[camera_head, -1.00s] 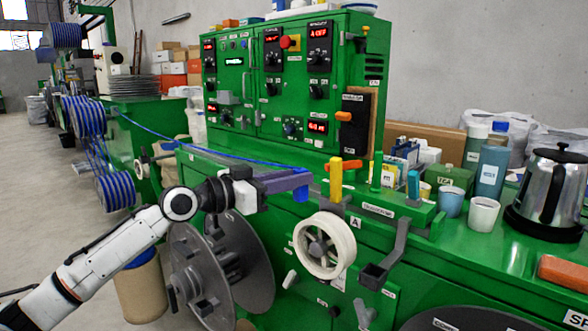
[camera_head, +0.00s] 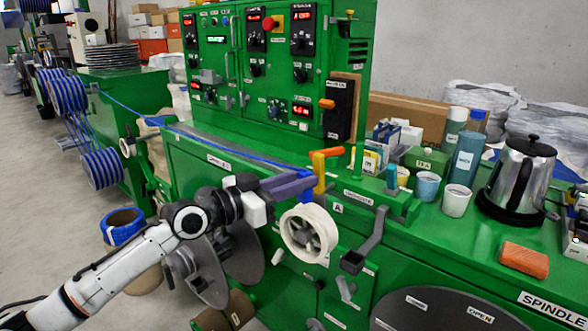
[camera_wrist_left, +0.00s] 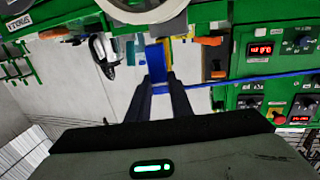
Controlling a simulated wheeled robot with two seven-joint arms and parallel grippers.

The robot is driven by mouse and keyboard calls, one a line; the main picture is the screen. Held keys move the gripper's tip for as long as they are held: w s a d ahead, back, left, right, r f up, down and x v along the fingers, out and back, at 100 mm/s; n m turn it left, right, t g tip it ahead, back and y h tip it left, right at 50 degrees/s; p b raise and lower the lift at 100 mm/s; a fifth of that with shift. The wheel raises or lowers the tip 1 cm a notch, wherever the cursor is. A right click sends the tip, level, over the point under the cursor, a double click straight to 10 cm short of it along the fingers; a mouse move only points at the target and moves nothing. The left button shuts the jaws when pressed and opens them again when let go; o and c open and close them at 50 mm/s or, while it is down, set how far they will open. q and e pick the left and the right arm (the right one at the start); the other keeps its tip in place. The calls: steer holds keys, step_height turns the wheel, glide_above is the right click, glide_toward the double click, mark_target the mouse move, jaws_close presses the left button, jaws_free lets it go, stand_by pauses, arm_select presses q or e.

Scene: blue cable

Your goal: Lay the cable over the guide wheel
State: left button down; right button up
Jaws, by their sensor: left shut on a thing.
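The blue cable (camera_head: 215,145) runs from the blue spools at the left, along the green machine's front, to my left gripper. My left gripper (camera_head: 306,185) is shut on the cable's blue end, which hangs a little below the fingertips. The cable end also shows between the fingers in the left wrist view (camera_wrist_left: 155,58). The white guide wheel (camera_head: 309,233) is on the machine's front face, just below the gripper. The cable end is above the wheel's upper rim; I cannot tell whether they touch. My right gripper is not in view.
A yellow upright post (camera_head: 319,172) with an orange lever stands right beside my left fingertips. A grey crank arm (camera_head: 367,240) is right of the wheel. Cups (camera_head: 427,186), a kettle (camera_head: 518,180) and an orange block (camera_head: 524,260) occupy the bench at right.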

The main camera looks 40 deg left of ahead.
arm_select(q)
steer(key=d+p, duration=0.2)
steer(key=d, duration=0.5)
steer(key=shift+s, duration=0.25)
stand_by(0.4)
steer(key=shift+d, duration=0.1)
steer(key=s+d, duration=0.2)
steer(key=s, duration=0.3)
steer(key=shift+s+d+f, duration=0.25)
steer(key=shift+s+f, duration=0.15)
steer(key=shift+f, duration=0.05)
stand_by(0.6)
